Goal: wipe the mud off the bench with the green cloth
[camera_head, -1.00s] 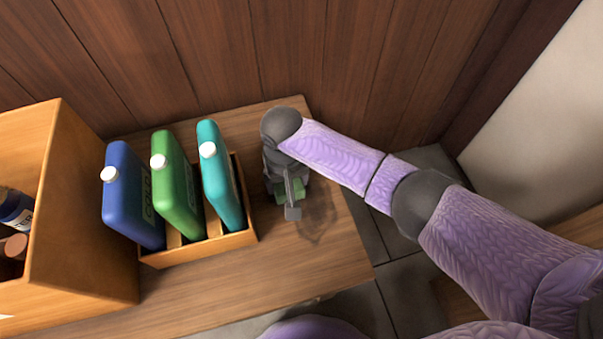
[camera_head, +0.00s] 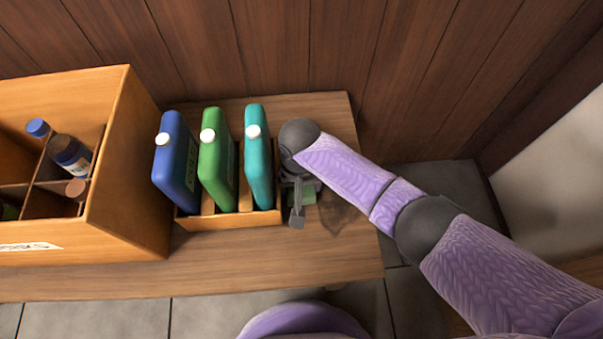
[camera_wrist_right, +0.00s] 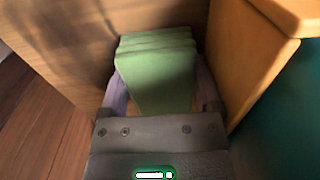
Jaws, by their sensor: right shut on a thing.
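The green cloth (camera_head: 308,194) is a folded block between the fingers of my right gripper (camera_head: 299,204), low at the bench (camera_head: 250,262). In the right wrist view the cloth (camera_wrist_right: 158,70) fills the gap between the two fingers (camera_wrist_right: 158,92), and the gripper is shut on it. The mud (camera_head: 342,214) is a faint dark smear on the bench just right of the gripper, partly hidden by my arm. Dark mud streaks (camera_wrist_right: 75,28) also show left of the cloth in the right wrist view. Whether the cloth touches the bench is unclear. My left gripper is not in view.
A wooden rack (camera_head: 255,219) holding blue (camera_head: 176,165), green (camera_head: 216,160) and teal (camera_head: 258,160) flat containers stands close left of my right gripper. A larger divided wooden box (camera_head: 125,185) with bottles is farther left. A plank wall (camera_head: 270,50) rises behind the bench.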

